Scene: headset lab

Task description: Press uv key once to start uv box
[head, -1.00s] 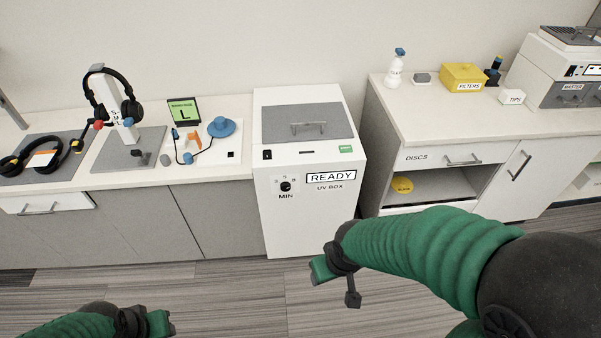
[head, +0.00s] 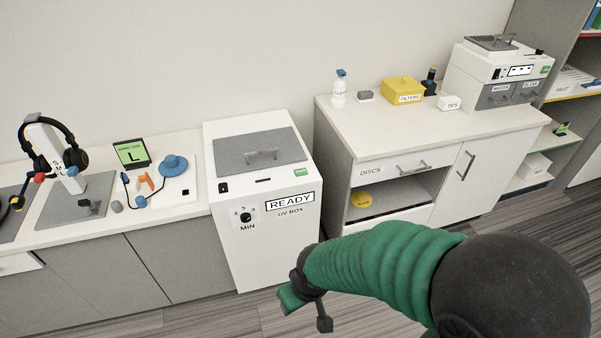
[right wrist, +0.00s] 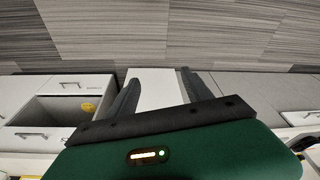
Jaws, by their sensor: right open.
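The white UV box (head: 262,235) stands between the counters with its grey lid (head: 258,150) closed. The lettering on the green one is too small to read. My right gripper (right wrist: 160,92) is open and empty, low in front of the box and apart from it in the head view. My left gripper is out of view.
Left counter holds a headset on a stand (head: 45,155), a green L sign (head: 131,153) and a blue part (head: 173,165). Right counter (head: 400,135) holds a bottle (head: 339,90), yellow filters box (head: 403,91) and white machine (head: 500,65). Floor in front is clear.

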